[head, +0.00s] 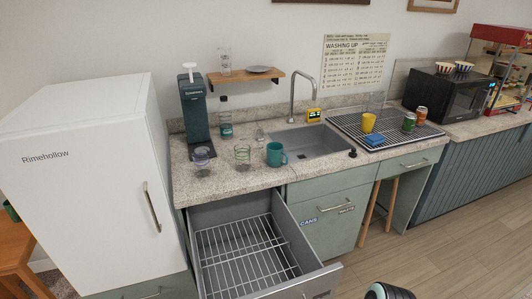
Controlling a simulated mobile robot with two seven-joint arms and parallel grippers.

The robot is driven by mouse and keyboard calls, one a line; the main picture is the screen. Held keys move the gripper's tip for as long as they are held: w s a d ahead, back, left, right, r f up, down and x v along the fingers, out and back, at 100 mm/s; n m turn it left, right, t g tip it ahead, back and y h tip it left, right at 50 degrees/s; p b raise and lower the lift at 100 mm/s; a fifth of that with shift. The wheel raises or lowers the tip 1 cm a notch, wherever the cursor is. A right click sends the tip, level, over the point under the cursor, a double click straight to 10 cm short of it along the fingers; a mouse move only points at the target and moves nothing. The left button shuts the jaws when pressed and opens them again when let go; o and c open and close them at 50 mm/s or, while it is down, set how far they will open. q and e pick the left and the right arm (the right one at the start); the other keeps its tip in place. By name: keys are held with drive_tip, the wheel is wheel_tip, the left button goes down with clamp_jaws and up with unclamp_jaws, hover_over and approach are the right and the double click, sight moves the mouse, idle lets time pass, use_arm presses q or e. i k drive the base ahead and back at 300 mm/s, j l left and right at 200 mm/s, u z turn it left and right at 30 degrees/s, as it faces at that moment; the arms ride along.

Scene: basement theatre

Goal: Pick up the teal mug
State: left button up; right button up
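The teal mug (275,154) stands upright on the speckled counter (225,179), just left of the sink and near the front edge. Its handle points right. A clear glass (242,157) stands to its left, with a small gap between them. Neither of my grippers shows in the head view. Only a dark rounded part with a pale teal band shows at the bottom edge, probably a piece of my arm.
An open drawer with a wire rack (245,258) juts out below the mug. A white fridge (82,185) stands left. Another glass (201,161) and a coffee machine (196,117) are on the counter. The sink (312,142) and a drying rack (345,123) lie right.

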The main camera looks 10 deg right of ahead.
sight(278, 157)
drive_tip(key=i+l+u, duration=0.2)
drive_tip(key=l+u, duration=0.2)
drive_tip(key=l, duration=0.35)
drive_tip(key=i+l+u, duration=0.1)
drive_tip(key=l+u, duration=0.35)
drive_tip(key=l, duration=0.3)
drive_tip(key=l+u, duration=0.4)
drive_tip(key=l, duration=0.35)
drive_tip(key=k+l+u, duration=0.15)
drive_tip(key=l+u, duration=0.25)
drive_tip(key=l, duration=0.4)
